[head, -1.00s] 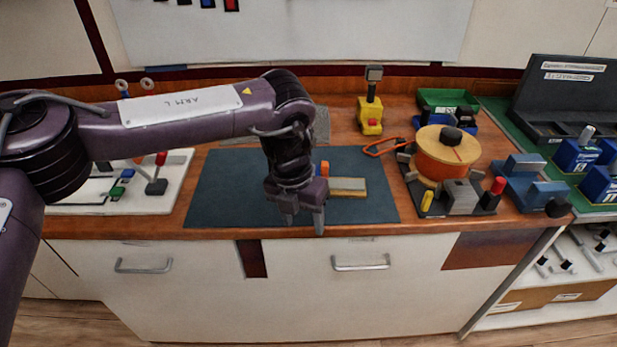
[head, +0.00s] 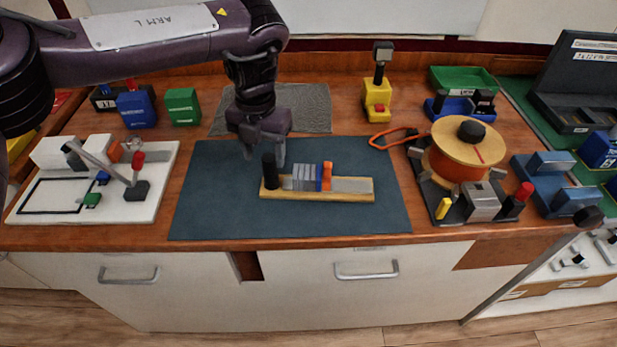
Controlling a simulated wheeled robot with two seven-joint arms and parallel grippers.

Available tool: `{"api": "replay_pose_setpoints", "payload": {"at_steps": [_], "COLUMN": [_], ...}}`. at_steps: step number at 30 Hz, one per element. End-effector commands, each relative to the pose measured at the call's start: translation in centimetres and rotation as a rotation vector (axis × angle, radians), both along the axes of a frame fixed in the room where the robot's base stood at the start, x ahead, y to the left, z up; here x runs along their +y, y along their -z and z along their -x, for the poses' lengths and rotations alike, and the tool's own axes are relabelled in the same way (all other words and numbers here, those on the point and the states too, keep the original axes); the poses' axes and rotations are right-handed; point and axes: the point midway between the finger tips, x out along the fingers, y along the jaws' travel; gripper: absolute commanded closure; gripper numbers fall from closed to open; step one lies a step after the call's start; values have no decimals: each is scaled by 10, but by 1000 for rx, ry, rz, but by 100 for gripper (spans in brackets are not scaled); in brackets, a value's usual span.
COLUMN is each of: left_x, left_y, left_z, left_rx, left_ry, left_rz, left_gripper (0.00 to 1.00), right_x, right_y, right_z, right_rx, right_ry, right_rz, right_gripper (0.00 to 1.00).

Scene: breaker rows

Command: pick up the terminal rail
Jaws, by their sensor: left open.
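The terminal rail (head: 350,187) lies on the dark blue-grey mat (head: 225,205). It is a wooden strip with a metal top, a black upright block at its left end, and grey, blue and orange blocks along its middle. My left gripper (head: 265,154) is open and empty, pointing down just behind the rail's left end, near the black block. Whether it touches the block cannot be told. My right gripper is not in the head view.
A white board (head: 140,200) with small parts is on the left. An orange spool (head: 452,160) on a dark base stands right of the mat. Behind are a yellow block with a post (head: 377,95), a green tray (head: 462,78) and a grey textured pad (head: 300,108). The mat's front is clear.

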Motion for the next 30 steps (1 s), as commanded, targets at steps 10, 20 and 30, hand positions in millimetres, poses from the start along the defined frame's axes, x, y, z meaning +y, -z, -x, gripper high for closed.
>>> {"api": "replay_pose_setpoints", "payload": {"at_steps": [10,20,30], "left_x": [-9,-9,-9], "left_y": [45,49,49], "left_z": [-5,-5,-5], "left_rx": [2,0,0], "left_ry": [0,0,0], "left_rz": [-2,0,0], "left_gripper": [46,53,97], "right_x": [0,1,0], "right_y": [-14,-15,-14], "right_z": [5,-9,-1], "right_rx": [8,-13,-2], "right_ry": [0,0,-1], "right_rz": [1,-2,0], "right_gripper": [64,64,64]}}
